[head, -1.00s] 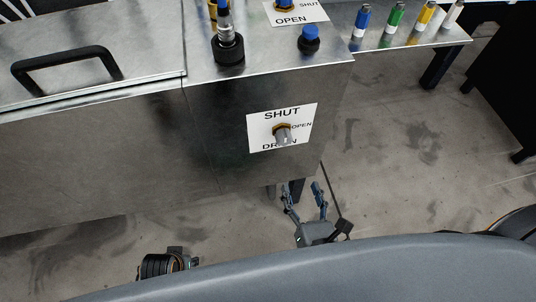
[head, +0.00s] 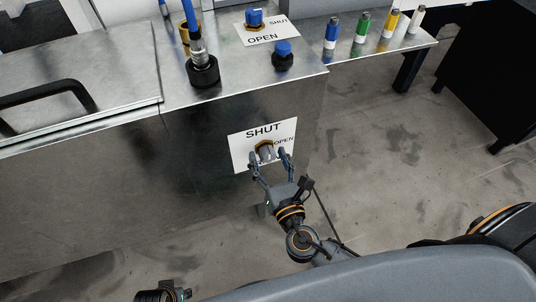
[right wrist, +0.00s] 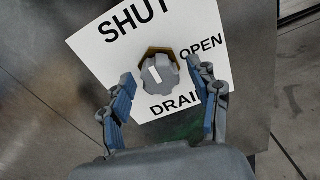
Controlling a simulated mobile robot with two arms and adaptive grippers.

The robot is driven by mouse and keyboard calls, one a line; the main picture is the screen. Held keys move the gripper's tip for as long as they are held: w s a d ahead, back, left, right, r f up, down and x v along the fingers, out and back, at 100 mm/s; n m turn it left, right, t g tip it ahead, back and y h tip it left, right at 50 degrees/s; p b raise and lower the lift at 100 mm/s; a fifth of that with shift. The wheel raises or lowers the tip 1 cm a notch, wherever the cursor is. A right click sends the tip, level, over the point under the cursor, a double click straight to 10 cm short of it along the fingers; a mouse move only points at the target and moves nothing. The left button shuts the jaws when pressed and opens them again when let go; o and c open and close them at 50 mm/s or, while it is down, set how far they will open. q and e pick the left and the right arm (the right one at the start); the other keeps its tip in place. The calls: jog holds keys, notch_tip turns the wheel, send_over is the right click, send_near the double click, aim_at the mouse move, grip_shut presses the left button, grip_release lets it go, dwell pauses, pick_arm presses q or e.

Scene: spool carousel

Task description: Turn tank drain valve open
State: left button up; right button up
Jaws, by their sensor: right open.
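The drain valve (head: 266,153) is a grey knob on a brass hex base, on the tank's front face. Its white label plate (head: 240,150) reads SHUT at the top, OPEN at the right and DRAIN below. In the right wrist view the knob (right wrist: 160,76) has a white mark that appears to point toward SHUT. My right gripper (head: 268,158) is open, its fingertips either side of and just short of the knob; in the wrist view a gap shows on both sides (right wrist: 166,88). Only a piece of my left arm shows at the bottom edge; its fingers are not seen.
The steel tank (head: 80,200) has a black lid handle (head: 45,95). On top are a blue valve (head: 254,17) with its own label, a blue-capped fitting (head: 283,54) and a hose fitting (head: 202,68). Several coloured bottles stand on the shelf.

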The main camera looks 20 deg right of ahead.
pick_arm(q)
jog(key=shift+f, duration=0.15)
pick_arm(e)
jog(key=shift+w, duration=0.45)
jog(key=shift+c, duration=0.5)
jog(key=c, duration=1.1)
